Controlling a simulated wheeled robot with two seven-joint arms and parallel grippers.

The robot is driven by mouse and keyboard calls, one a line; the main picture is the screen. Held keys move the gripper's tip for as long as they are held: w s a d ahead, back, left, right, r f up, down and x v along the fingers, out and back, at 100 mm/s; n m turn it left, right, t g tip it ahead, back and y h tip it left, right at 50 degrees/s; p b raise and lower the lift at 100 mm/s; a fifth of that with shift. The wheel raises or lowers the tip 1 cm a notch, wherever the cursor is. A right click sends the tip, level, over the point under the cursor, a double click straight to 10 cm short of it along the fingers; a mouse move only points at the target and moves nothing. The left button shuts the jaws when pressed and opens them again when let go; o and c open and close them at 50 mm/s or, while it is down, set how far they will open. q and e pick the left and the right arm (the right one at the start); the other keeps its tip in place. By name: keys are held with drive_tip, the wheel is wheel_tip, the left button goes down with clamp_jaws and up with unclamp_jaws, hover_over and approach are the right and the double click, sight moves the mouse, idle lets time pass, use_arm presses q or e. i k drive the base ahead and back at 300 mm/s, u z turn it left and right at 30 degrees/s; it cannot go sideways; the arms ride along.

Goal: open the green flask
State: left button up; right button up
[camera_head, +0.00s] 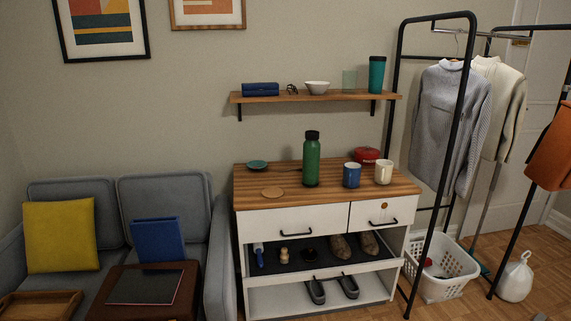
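The green flask (312,163) stands upright on the wooden top of the white cabinet, near its middle. Its black cap (312,136) sits on top of it. Neither of my grippers shows in the head view, and nothing is touching the flask.
On the cabinet top (330,192), a blue mug (351,175) and a cream mug (383,172) stand right of the flask, with a red pot (367,155) behind. A teal dish (257,165) and a round coaster (272,192) lie to its left. A wall shelf (312,97) hangs above.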

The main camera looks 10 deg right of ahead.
sight(312, 156)
drive_tip(key=i, duration=0.65)
drive_tip(key=z, duration=1.35)
drive_tip(key=i, duration=1.5)
drive_tip(key=u, duration=1.1)
